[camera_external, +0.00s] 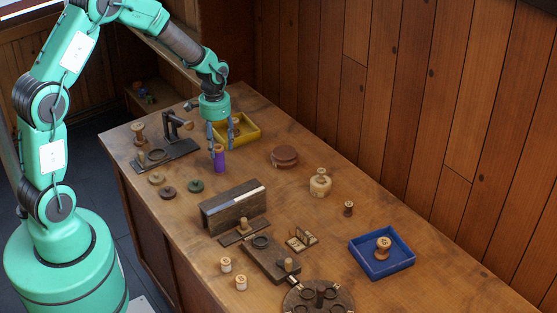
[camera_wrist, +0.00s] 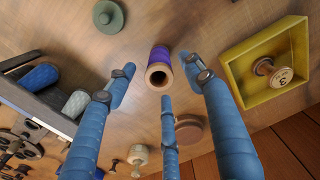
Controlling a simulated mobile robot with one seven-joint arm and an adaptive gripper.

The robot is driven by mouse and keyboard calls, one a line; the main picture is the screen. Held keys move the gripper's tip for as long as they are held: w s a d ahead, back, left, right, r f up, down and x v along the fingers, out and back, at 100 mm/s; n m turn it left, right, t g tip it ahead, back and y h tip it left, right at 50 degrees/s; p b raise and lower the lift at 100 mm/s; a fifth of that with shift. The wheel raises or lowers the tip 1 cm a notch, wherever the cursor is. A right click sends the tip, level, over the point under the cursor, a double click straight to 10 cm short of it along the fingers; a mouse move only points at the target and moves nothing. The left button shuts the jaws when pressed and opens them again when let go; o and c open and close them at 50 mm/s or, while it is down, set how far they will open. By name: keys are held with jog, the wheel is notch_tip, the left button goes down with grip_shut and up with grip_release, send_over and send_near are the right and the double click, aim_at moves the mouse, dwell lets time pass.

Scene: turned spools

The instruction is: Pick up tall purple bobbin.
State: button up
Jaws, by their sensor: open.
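The tall purple bobbin (camera_external: 219,160) stands upright on the wooden table, in front of the yellow tray. In the wrist view the bobbin (camera_wrist: 160,62) shows its pale, hollow top end and its purple side. My gripper (camera_external: 220,146) is above and around the bobbin's upper part in the outside view, with its blue fingers spread. In the wrist view my gripper (camera_wrist: 163,88) has three fingers apart around the bobbin's near end, with gaps between them and the bobbin. The gripper is open and holds nothing.
A yellow tray (camera_external: 257,133) with a wooden spool stands close behind the bobbin. A dark wooden block (camera_external: 233,208) stands nearer the camera. A blue tray (camera_external: 409,259) is far right.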

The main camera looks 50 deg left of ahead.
aim_at(219, 159)
jog(key=shift+f, duration=0.55)
jog(key=shift+s+f+b, duration=0.1)
jog(key=shift+f+b, duration=0.5)
jog(key=shift+f, duration=2)
jog(key=c, duration=1.3)
